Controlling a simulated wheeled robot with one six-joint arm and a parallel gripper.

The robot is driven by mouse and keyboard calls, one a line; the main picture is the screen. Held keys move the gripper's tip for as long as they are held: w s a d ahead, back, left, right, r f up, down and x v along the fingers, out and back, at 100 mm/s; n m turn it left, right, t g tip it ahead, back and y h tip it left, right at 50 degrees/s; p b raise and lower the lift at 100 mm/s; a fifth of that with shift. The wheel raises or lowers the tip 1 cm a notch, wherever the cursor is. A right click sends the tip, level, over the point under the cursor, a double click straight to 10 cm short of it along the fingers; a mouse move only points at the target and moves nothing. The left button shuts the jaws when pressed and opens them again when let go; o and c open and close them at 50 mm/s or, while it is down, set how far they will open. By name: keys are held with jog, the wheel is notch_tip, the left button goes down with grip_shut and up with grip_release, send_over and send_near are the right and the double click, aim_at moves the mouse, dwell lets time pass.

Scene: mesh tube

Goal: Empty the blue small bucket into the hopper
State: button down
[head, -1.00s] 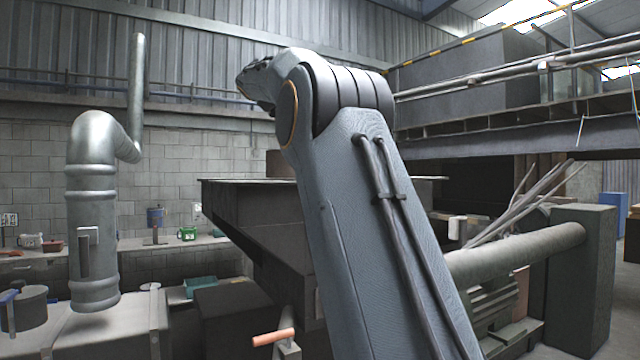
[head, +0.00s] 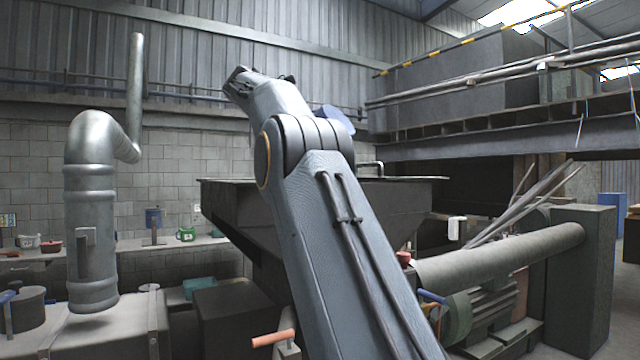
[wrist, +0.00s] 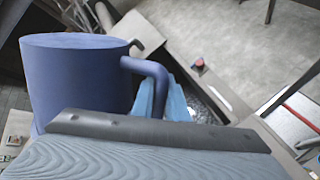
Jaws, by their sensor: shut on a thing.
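The blue small bucket (wrist: 80,80) fills the left of the wrist view, with its flat blue round face at the top and its handle on the right side. My gripper (wrist: 165,105) is shut on that handle; the grip itself is partly hidden by my wrist. In the head view a small piece of the bucket (head: 338,118) shows behind my arm, above the hopper's rim. The hopper (head: 232,207) is a dark, wide-mouthed metal funnel behind my arm; its inside is not visible. I cannot see any contents of the bucket.
A large metal duct (head: 92,200) stands at the left. A thick horizontal pipe (head: 500,255) runs from the machine to a grey block (head: 582,275) at the right. A raised platform (head: 480,140) spans the upper right. A shelf with small containers lines the back wall.

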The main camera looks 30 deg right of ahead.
jog(key=shift+r, duration=0.25)
dwell(1.0)
